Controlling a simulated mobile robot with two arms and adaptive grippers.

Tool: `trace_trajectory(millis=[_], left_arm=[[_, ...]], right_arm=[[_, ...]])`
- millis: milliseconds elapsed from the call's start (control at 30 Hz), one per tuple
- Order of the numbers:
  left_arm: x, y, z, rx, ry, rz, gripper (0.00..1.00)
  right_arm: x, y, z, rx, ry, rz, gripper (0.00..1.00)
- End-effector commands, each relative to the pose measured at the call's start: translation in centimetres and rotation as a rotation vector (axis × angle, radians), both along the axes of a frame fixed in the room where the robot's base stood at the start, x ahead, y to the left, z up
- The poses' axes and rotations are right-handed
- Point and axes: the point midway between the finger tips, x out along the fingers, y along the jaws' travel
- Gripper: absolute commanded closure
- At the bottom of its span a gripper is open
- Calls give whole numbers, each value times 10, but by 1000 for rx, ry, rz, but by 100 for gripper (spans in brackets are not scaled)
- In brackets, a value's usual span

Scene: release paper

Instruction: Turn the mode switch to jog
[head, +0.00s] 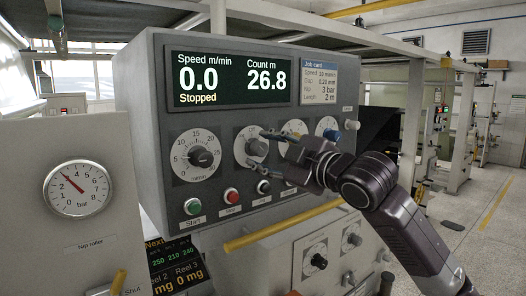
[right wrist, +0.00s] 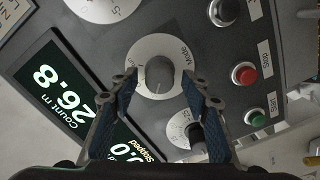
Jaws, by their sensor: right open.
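The mode switch (head: 256,147) is a grey knob on a round white dial on the grey control panel (head: 215,125). My left gripper is out of view.
The display (head: 232,79) reads 0.0 m/min, Stopped, and 26.8 m. A job card (head: 319,84) is beside it. The speed knob (head: 200,158), the green start button (head: 193,206) and the red button (head: 231,196) are close by. A yellow rail (head: 285,224) runs below the panel.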

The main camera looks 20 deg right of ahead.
Motion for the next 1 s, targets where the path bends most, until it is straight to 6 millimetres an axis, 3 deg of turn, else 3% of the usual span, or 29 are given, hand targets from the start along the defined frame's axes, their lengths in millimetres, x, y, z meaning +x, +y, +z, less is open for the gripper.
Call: trace_trajectory(millis=[167, 533, 733, 1000], left_arm=[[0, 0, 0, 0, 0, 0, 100], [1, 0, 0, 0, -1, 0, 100], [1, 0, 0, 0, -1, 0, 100], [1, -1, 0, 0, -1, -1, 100]], right_arm=[[-22, -9, -1, -5, 0, -4, 57], [-93, -34, -2, -6, 2, -4, 57], [-108, -40, -1, -3, 2, -2, 57], [-111, -40, -1, -1, 1, 0, 57]])
